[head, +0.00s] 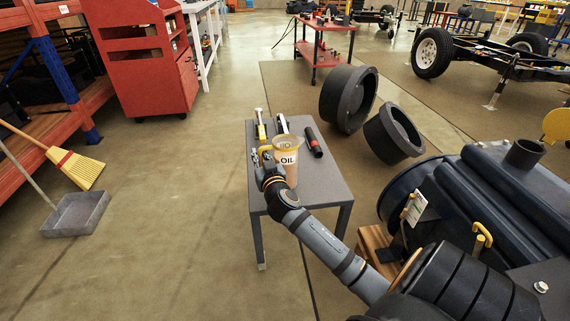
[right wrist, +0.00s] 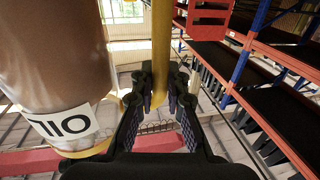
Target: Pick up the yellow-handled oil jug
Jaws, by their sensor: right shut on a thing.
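The oil jug (head: 286,172) is a brownish, see-through vessel with a white OIL label and a pale yellow rim. It shows over the small grey table (head: 325,185); I cannot tell whether its base touches the top. My right gripper (head: 264,158) is at the jug's left side, shut on its yellow handle. In the right wrist view, the handle (right wrist: 160,50) runs between the fingers of the right gripper (right wrist: 164,88), and the jug body (right wrist: 60,60) fills the left side. My left gripper is not in view.
Behind the jug on the table lie a black-and-red tool (head: 313,142) and two slim tools, one yellowish (head: 261,128). Large black round parts (head: 348,98) stand behind at right. A blue machine (head: 480,205) is at right. Open floor lies left of the table.

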